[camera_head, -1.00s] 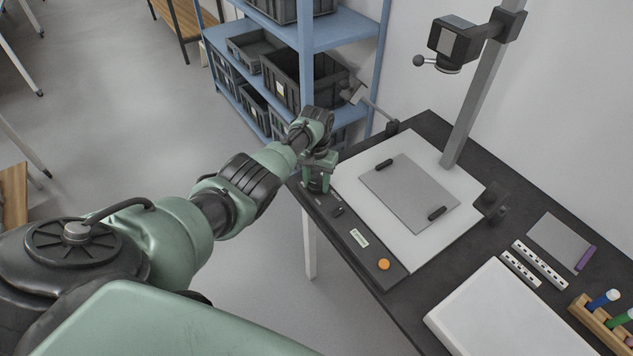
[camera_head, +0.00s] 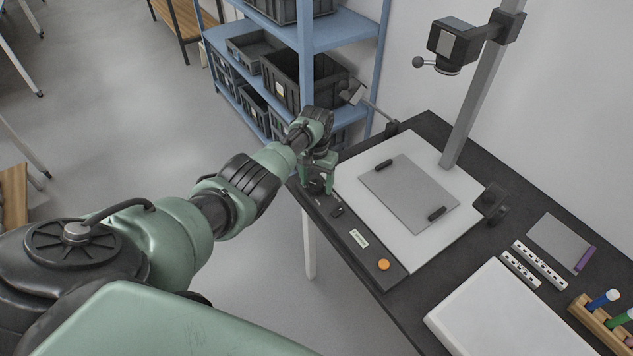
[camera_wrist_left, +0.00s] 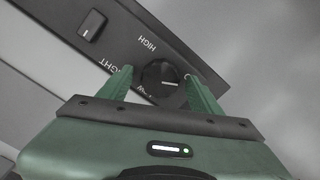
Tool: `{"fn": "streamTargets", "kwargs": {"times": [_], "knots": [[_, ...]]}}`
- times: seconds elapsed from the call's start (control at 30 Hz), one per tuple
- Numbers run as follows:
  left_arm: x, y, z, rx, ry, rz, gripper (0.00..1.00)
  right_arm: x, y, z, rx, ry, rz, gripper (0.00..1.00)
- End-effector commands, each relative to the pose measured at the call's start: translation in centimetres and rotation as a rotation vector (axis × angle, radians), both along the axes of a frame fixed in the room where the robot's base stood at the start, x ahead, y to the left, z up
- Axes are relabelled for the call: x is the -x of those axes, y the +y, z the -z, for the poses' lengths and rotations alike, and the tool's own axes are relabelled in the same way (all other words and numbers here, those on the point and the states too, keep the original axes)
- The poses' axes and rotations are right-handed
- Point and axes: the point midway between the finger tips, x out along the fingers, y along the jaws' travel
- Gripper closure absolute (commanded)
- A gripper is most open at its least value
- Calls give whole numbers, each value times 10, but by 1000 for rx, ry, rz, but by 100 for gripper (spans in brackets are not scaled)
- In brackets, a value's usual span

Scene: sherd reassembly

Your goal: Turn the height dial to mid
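The height dial (camera_wrist_left: 160,80) is a round black knob on the dark control strip (camera_head: 322,212) at the table's left edge. In the left wrist view its white mark points right. The word HIGH shows above it; lettering below and left is partly hidden by a finger, and I see no MID label. My left gripper (camera_head: 317,184) is over the dial, and the dial shows between its green fingers. In the left wrist view the fingers (camera_wrist_left: 160,88) stand apart on either side of the dial, with a gap at the left finger. My right gripper is out of view.
A rocker switch (camera_wrist_left: 92,25), a pale label (camera_head: 359,238) and an orange button (camera_head: 383,264) share the strip. Right of it lies a white board (camera_head: 455,205) with a grey plate (camera_head: 408,190). A camera post (camera_head: 478,100) stands behind. Blue shelves (camera_head: 310,60) stand beyond my left arm.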

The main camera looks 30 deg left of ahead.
Motion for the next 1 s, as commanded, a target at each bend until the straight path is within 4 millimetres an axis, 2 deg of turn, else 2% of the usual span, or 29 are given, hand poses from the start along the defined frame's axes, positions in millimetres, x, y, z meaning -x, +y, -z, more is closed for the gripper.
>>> {"fn": "streamTargets", "kwargs": {"times": [0.17,0.3,0.6,0.77,1.0], "knots": [[0,0,-6,0,1,0,36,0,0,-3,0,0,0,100],[0,1,-29,-1,-3,1,36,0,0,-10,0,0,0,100],[0,0,-71,0,-2,0,36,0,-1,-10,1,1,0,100],[0,0,-78,0,0,0,36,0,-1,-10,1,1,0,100],[0,0,-78,0,0,0,36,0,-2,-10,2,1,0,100]]}}
